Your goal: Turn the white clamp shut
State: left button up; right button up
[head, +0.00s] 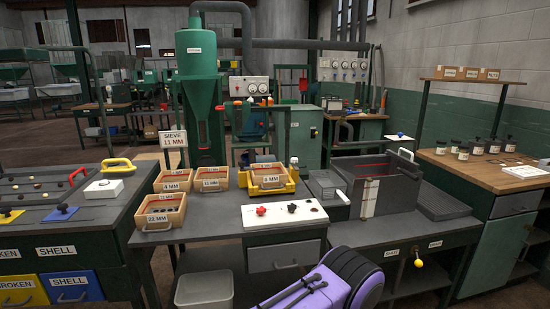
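I cannot pick out a white clamp or a hanging bulk bag for certain in the head view. A small white handle-shaped piece (406,154) shows at the back right edge of the grey basin (385,192). A white panel (284,215) with a red knob (261,211) and dark knobs lies on the middle bench. Whether any of these belongs to the clamp, I cannot tell. Neither of my grippers can be made out in this view.
Several labelled wooden trays (165,211) stand on the middle bench (200,238). A green cyclone machine (197,85) rises behind. Jars (463,150) line the right counter (470,178). A white bin (204,290) is low in front. Floor shows between the benches.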

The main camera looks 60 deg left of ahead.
aim_at(294, 160)
jog(key=u, duration=1.5)
